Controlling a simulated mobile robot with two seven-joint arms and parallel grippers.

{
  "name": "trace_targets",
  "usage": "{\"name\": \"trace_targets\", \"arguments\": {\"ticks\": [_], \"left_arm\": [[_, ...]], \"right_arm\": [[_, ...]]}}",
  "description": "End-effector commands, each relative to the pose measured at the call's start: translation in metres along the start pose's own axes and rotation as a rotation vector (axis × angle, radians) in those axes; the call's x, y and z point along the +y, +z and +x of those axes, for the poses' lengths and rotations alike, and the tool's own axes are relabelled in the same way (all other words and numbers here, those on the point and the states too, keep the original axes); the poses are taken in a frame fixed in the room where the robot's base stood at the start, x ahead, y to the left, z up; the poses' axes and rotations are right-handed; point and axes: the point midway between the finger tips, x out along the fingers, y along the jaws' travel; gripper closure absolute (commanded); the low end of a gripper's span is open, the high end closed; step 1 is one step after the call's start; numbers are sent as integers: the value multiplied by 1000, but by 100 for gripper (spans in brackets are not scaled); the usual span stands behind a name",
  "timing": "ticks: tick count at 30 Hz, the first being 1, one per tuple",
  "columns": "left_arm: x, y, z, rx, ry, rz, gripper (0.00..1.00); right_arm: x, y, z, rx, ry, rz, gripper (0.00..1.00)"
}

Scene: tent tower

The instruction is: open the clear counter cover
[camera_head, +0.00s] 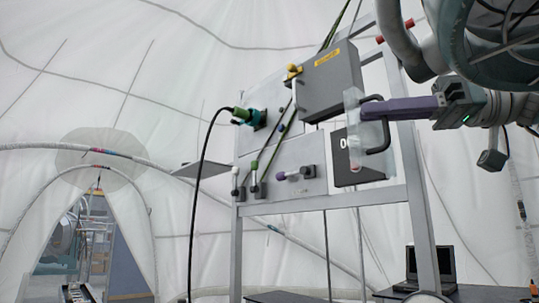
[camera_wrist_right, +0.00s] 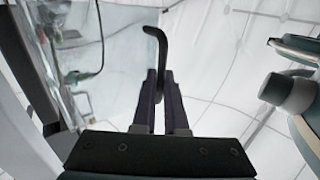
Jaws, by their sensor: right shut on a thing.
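The clear counter cover (camera_head: 353,103) is a see-through panel at the upper right of the dark counter box (camera_head: 346,174), which shows a white digit. The panel looks narrow and stands out at an angle from the counter's face; the exact angle is hard to tell. Its black bar handle (camera_head: 384,138) is on the right side. My right gripper (camera_head: 368,109) has purple fingers and comes in from the right, shut on the upper part of this handle. In the right wrist view the handle (camera_wrist_right: 155,38) passes between the fingertips (camera_wrist_right: 160,80). My left gripper is not in view.
A grey metal frame (camera_head: 413,190) carries the panels. A laptop (camera_head: 432,264) stands low at right.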

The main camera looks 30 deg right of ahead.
Motion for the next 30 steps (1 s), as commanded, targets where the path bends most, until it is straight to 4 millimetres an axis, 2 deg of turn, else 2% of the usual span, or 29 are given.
{"name": "trace_targets", "arguments": {"ticks": [1, 13, 14, 17, 26, 30], "left_arm": [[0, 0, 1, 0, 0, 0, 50], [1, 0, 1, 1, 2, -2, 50], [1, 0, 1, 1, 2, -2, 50], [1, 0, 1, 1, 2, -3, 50], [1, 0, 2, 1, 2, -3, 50], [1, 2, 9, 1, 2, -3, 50]], "right_arm": [[1, -3, -8, 2, 17, -8, 100], [1, -3, -8, 0, 19, -8, 100], [1, -3, -8, 0, 19, -8, 89], [2, -3, -8, 1, 21, -7, 77], [1, -2, -8, 2, 16, -6, 77], [1, 0, -23, 3, 18, -6, 77]]}}
